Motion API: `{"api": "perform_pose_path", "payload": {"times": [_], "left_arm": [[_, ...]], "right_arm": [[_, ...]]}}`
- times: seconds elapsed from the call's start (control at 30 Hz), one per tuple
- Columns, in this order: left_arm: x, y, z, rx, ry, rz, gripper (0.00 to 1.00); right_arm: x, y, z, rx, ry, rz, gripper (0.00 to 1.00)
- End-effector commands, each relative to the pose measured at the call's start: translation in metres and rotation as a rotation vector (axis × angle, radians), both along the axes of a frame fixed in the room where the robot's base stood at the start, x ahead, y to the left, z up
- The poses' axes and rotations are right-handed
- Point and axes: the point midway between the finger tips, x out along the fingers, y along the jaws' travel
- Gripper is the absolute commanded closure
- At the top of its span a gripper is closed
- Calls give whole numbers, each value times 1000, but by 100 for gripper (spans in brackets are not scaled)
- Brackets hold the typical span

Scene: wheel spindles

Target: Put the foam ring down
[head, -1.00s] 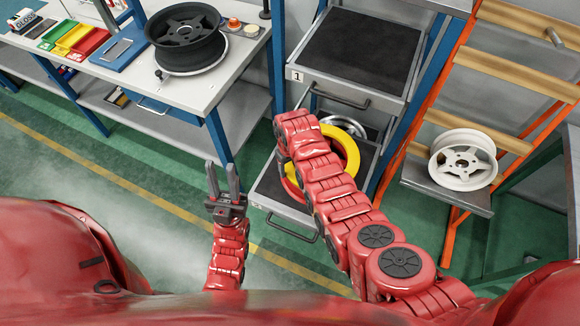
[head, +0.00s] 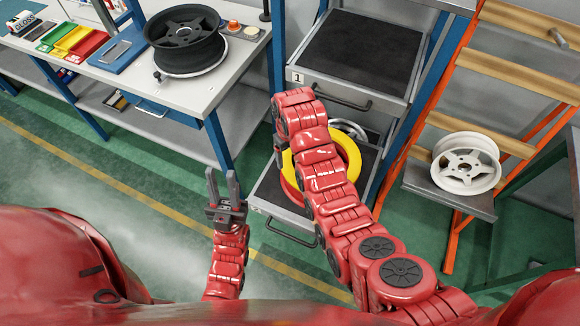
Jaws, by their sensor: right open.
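A yellow ring (head: 352,158) lies flat in the open lower drawer (head: 268,190), with a red edge (head: 290,192) showing under its left side. I cannot tell whether the red is part of it or a separate ring. My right arm crosses over the ring and hides its middle. My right gripper (head: 281,152) is open at the ring's left side, mostly hidden by its own wrist. Contact with the ring cannot be seen. My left gripper (head: 222,186) is open and empty, fingers up, in front of the workbench and left of the drawer.
A shiny metal rim (head: 350,128) shows behind the ring in the drawer. Drawer 1 (head: 360,55) is above it. A black wheel (head: 185,40) is on the workbench (head: 190,92). A white wheel (head: 466,163) rests on a shelf of the orange rack (head: 470,40).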

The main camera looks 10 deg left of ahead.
Motion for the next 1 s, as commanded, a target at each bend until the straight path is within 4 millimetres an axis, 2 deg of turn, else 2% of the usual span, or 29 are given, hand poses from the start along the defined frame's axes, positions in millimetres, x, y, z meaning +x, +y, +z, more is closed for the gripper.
{"api": "perform_pose_path", "payload": {"times": [0.03, 0.07, 0.23, 1.0], "left_arm": [[0, 0, -2, 0, 0, 0, 68], [0, 0, 13, 0, 1, 0, 68], [0, 0, 28, 0, 0, 0, 68], [0, 0, 29, 0, 0, 0, 68]], "right_arm": [[1, 0, 11, 4, -6, -1, 26], [0, 0, 23, 1, -2, -1, 26], [0, -1, 36, -1, 1, -2, 26], [0, 0, 37, 0, 0, -1, 26]]}}
